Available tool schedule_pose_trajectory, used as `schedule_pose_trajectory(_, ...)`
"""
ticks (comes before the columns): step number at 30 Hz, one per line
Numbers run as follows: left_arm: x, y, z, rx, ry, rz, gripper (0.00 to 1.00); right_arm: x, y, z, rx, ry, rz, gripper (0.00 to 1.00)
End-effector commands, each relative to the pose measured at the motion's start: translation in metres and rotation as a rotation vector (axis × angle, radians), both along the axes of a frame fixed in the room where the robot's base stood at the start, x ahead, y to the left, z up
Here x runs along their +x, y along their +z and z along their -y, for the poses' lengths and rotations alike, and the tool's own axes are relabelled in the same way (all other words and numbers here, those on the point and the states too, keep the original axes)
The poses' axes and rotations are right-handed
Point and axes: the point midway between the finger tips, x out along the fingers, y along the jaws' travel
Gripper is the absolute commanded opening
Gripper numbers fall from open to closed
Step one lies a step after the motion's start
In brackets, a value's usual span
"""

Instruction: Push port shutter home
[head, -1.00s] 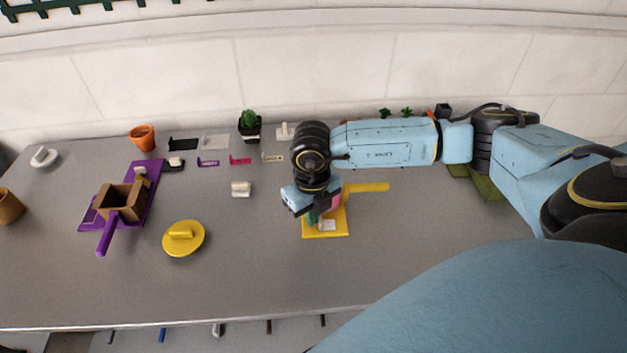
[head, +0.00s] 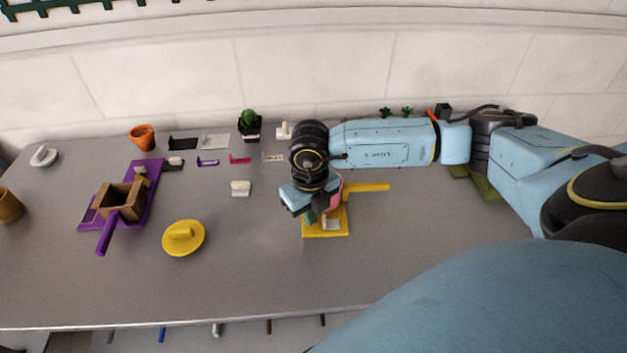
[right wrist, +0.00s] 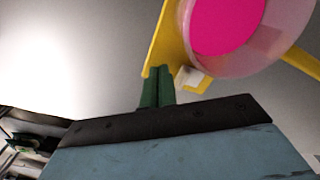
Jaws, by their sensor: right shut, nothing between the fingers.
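A yellow fixture with a flat base (head: 325,231) stands on the table in the head view. A pink round part (head: 337,203) stands on it, and a yellow bar (head: 368,188) sticks out to its right. A small white block (head: 331,224) sits on the base. I cannot tell for sure which part is the port shutter. My right gripper (head: 312,215) is shut and empty, its green fingers over the fixture's left side. In the right wrist view the fingertips (right wrist: 159,70) are beside the white block (right wrist: 190,78) and the yellow plate's edge (right wrist: 162,45). Contact is unclear. My left gripper is out of view.
A yellow round lid (head: 183,239) lies left of the fixture. A purple stand (head: 151,184) with a brown box (head: 120,201) is farther left. A white block (head: 241,188) and small parts lie behind. The table front is clear.

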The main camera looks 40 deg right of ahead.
Motion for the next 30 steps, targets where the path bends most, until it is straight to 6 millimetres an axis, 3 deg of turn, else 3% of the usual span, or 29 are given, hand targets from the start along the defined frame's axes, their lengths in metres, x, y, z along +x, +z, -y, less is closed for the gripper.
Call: schedule_pose_trajectory(30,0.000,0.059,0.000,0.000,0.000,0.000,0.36,0.000,0.081,0.000,0.000,-0.001,0.001,0.00)
